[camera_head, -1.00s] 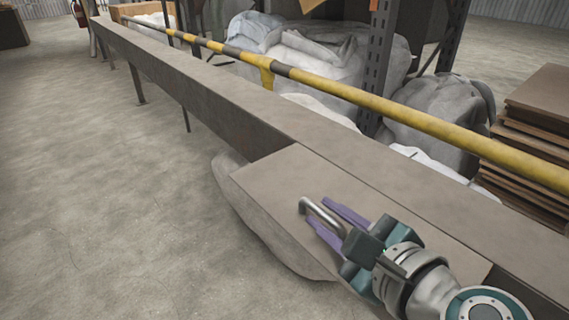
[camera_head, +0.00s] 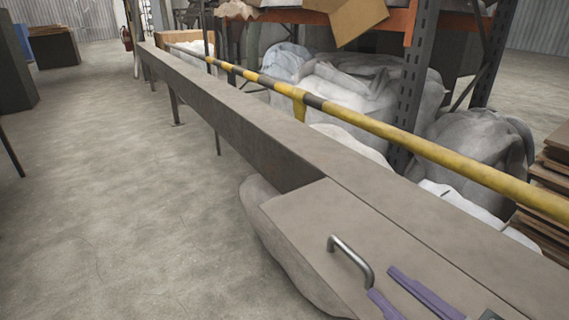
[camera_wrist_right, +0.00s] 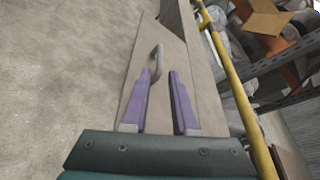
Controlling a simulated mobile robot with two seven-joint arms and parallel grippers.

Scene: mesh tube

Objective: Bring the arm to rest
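A bent metal handle (camera_head: 350,257) stands on the flat top of a grey-brown box-like surface (camera_head: 310,222). My right gripper (camera_head: 382,281) is at the lower right, with its two purple fingers parted and nothing seen held between them. Its fingertips point toward the handle from the near side. In the right wrist view the gap between the fingers (camera_wrist_right: 163,76) is plain, and the handle (camera_wrist_right: 158,60) shows just beyond the tips. I cannot tell whether the near end of the handle lies clear of them. My left gripper is not in view.
A long grey-brown beam (camera_head: 235,108) runs away to the upper left. A yellow-and-black rail (camera_head: 400,135) runs beside it, with large pale sacks (camera_head: 370,88) and a rack (camera_head: 412,85) behind. Stacked boards (camera_head: 545,205) stand at the right. The concrete floor (camera_head: 110,200) at left is open.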

